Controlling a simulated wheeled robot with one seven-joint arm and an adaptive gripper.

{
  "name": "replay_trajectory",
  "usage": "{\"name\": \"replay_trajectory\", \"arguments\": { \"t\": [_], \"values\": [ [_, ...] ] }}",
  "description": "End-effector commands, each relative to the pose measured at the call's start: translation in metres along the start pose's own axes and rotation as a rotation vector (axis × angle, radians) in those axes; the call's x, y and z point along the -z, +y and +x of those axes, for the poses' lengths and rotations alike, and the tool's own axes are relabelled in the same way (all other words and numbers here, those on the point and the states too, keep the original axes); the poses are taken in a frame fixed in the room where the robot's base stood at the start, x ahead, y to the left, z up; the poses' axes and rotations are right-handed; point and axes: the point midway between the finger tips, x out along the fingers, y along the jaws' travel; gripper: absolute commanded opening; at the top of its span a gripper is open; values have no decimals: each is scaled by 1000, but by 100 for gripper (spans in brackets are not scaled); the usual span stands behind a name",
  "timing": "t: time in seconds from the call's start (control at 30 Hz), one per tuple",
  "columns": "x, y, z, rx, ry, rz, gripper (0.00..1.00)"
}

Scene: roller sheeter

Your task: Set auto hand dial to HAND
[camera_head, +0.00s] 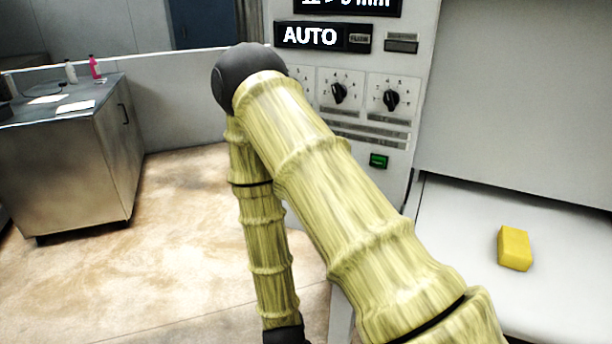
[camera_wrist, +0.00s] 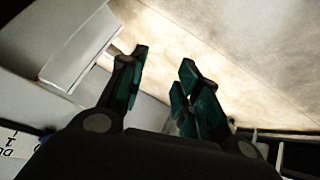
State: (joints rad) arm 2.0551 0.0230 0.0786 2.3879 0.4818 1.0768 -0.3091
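The machine's control panel (camera_head: 372,72) is in the head view, right of my raised arm. Two black dials, one in the middle (camera_head: 340,93) and one to its right (camera_head: 391,100), sit on white plates. My arm hides the panel to their left, where the edge of another plate shows. I cannot tell which dial is the auto hand dial. The display (camera_head: 310,36) above reads AUTO. My gripper (camera_wrist: 163,62) is open and empty in the wrist view, its fingers apart. It is below the picture edge in the head view, away from these dials.
A green button (camera_head: 379,161) is below the dials. A yellow block (camera_head: 514,248) lies on the white machine bed (camera_head: 560,295) at right. A metal cabinet (camera_head: 70,180) stands at left. Open floor (camera_head: 180,230) lies between. A pale boxy part (camera_wrist: 82,45) is left of my gripper.

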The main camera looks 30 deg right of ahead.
Motion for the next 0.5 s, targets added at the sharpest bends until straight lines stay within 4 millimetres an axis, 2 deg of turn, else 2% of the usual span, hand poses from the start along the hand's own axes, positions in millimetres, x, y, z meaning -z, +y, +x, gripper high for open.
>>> {"name": "replay_trajectory", "arguments": {
  "t": [0.03,0.2,0.3,0.4,0.5],
  "values": [
    [32,7,-2,-47,67,10,33],
    [126,43,-28,-246,260,33,33],
    [174,66,-53,-374,351,50,33],
    [213,88,-83,-500,420,69,33],
    [240,107,-112,-612,464,86,33]
  ]
}}
